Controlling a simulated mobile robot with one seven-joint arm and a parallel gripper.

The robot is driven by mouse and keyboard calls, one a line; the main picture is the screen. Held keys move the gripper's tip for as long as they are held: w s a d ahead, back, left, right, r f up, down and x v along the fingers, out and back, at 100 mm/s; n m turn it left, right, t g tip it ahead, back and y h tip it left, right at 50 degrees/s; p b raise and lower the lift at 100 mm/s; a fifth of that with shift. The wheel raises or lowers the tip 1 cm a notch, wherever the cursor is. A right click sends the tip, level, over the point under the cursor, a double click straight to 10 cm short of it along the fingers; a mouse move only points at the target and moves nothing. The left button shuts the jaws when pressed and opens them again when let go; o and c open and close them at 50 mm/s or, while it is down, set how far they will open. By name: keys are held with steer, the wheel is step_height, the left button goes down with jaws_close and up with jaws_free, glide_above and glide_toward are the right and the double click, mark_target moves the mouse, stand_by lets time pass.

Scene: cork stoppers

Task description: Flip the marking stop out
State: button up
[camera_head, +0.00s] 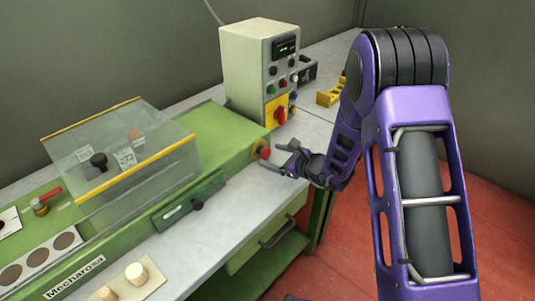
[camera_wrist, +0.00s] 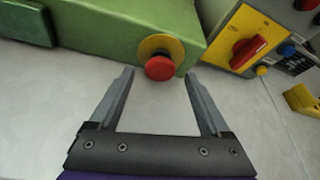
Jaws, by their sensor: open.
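The green machine (camera_head: 225,135) stands on a grey bench, with a label reading "Mecharosa" on its front. I cannot tell for sure which part is the marking stop. A brass fitting with a red lever (camera_head: 46,200) is at the far left. My gripper (camera_head: 276,158) is open and empty, close to a red mushroom button on a yellow collar (camera_head: 262,149). In the wrist view the button (camera_wrist: 159,68) lies just beyond and between the open fingertips (camera_wrist: 160,78).
A clear guard with yellow edges (camera_head: 120,155) covers part of the machine. A control box with a red-yellow switch (camera_head: 255,65) stands behind. A yellow bracket (camera_head: 330,94) lies on the bench. Pale corks (camera_head: 136,273) sit on a plate at the front.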

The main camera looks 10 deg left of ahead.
mark_target(268, 154)
steer(key=shift+x, duration=1.6)
jaws_close()
